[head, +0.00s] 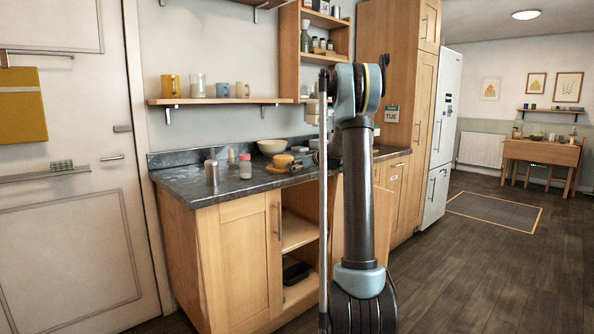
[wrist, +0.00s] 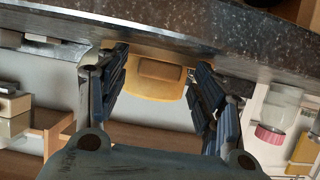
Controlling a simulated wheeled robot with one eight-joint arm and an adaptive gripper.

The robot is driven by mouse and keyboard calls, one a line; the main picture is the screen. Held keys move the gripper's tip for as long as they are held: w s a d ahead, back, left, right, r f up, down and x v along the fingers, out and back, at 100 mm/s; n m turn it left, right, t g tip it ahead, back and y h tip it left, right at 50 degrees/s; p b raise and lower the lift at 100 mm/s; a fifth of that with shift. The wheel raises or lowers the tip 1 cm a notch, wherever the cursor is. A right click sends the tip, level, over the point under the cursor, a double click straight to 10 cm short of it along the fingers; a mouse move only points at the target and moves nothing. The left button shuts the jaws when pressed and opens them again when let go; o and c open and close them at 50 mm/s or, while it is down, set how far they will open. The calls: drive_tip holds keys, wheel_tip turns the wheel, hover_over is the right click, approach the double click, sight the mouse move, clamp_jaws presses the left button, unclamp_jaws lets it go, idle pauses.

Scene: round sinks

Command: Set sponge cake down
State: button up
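The dark worktop (head: 190,180) also holds a metal dispenser bottle (head: 212,170), a jar with a pink lid (head: 245,168) and a pale bowl (head: 271,147). A wall shelf (head: 220,101) with several mugs hangs above. The cupboard below stands open.

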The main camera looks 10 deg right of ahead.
drive_tip(key=v, duration=1.2)
drive_tip(key=s+a+f+m+g+h, duration=0.1)
drive_tip(key=s+a+f+g, duration=0.1)
drive_tip(key=s, duration=0.8)
drive_tip(key=s+a+f+m+g+h, duration=0.1)
drive_tip(key=s+a+f+g, duration=0.15)
drive_tip(key=s, duration=0.75)
drive_tip(key=s+a+f+m+g+h, duration=0.1)
drive_tip(key=s+a+f, duration=0.2)
drive_tip(key=s, duration=0.7)
drive_tip(key=s+d+f+m+g+h, duration=0.1)
drive_tip(key=s+d+f+m+h, duration=0.1)
drive_tip(key=s+f, duration=0.5)
drive_tip(key=s+d+f+m+g+h, duration=0.2)
drive_tip(key=s+f, duration=0.6)
drive_tip(key=s, duration=1.1)
drive_tip(key=shift+d+f+h, duration=0.15)
drive_tip(key=shift+d+h, duration=0.15)
drive_tip(key=shift+d, duration=0.7)
drive_tip(key=shift+s, duration=0.1)
